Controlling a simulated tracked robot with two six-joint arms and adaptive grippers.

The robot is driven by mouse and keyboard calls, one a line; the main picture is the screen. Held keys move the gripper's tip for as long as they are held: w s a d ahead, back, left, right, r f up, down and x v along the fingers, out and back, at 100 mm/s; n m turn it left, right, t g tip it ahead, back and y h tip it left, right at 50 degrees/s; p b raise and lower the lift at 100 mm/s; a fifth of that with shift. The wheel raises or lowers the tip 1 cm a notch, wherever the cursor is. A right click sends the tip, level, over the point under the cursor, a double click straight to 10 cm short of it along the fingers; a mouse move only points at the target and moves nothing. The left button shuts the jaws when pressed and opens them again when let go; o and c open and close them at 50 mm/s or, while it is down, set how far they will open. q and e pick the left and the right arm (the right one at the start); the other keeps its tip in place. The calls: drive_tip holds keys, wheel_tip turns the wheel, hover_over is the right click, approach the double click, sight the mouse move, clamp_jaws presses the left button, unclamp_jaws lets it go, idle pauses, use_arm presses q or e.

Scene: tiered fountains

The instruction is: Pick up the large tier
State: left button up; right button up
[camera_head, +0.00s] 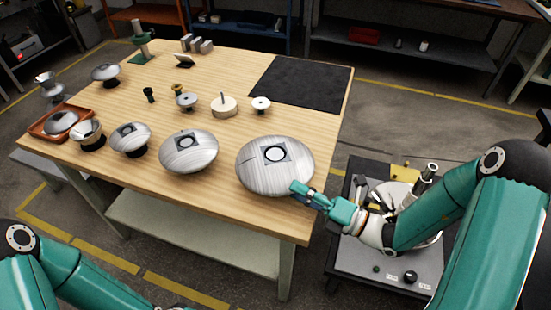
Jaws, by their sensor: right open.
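The large tier (262,183) is a broad silvery, brushed-metal dome with a square plate and round hole on top. It is the biggest of a row of similar tiers and sits near the table's front right. My right gripper (301,190) is open at the tier's front-right rim and overlaps its edge in the picture. I cannot tell whether it touches the rim. The tier's underside is hidden. My left arm shows at the bottom left, but its gripper is out of view.
Smaller tiers (189,160) stand to the left on the wooden table (215,215). A dark mat (302,82) lies bare at the back right. A red-brown tray (38,127) is at the left edge. A grey equipment cart (410,262) stands right of the table.

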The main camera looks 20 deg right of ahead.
sight(285, 183)
drive_tip(key=x, duration=0.5)
drive_tip(key=shift+w+r, duration=0.1)
drive_tip(key=shift+w, duration=0.05)
clamp_jaws()
